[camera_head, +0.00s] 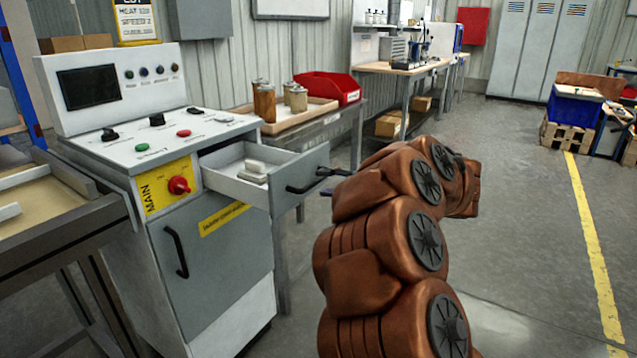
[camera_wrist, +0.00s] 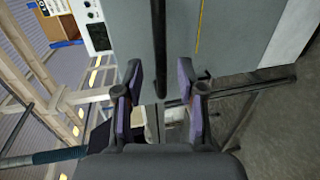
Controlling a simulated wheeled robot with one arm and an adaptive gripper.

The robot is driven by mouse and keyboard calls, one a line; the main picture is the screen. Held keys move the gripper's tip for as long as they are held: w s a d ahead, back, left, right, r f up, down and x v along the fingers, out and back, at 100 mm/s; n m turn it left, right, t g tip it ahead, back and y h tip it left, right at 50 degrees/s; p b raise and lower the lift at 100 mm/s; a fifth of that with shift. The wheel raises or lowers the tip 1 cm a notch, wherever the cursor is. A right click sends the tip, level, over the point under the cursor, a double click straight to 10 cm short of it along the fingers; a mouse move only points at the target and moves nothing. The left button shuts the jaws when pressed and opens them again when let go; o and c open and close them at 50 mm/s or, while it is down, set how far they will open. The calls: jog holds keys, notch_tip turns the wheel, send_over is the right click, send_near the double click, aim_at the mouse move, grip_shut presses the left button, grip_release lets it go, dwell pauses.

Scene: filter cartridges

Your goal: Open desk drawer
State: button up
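The desk drawer (camera_head: 235,190) is pulled out of the white control desk (camera_head: 165,155), with small pale objects (camera_head: 254,170) inside. Its grey front carries a dark bar handle (camera_head: 302,187). In the wrist view, the grey front (camera_wrist: 228,40) fills the upper middle, and the handle (camera_wrist: 159,45) runs down between my fingers. My gripper (camera_head: 326,182) is at the handle's right end, partly hidden by my arm. In the wrist view, my gripper (camera_wrist: 160,95) is open, its purple-padded fingers apart on either side of the bar, with gaps showing.
Below the drawer is a closed cabinet door (camera_head: 215,265) with its own handle (camera_head: 176,252). A table with a tray of jars (camera_head: 290,120) and a red bin (camera_head: 328,87) stands behind the drawer. Another table (camera_head: 65,225) is at the left. The floor (camera_head: 520,230) at right is clear.

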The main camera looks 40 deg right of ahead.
jog(key=v, duration=0.8)
jog(key=shift+s+d, duration=0.1)
dwell(0.4)
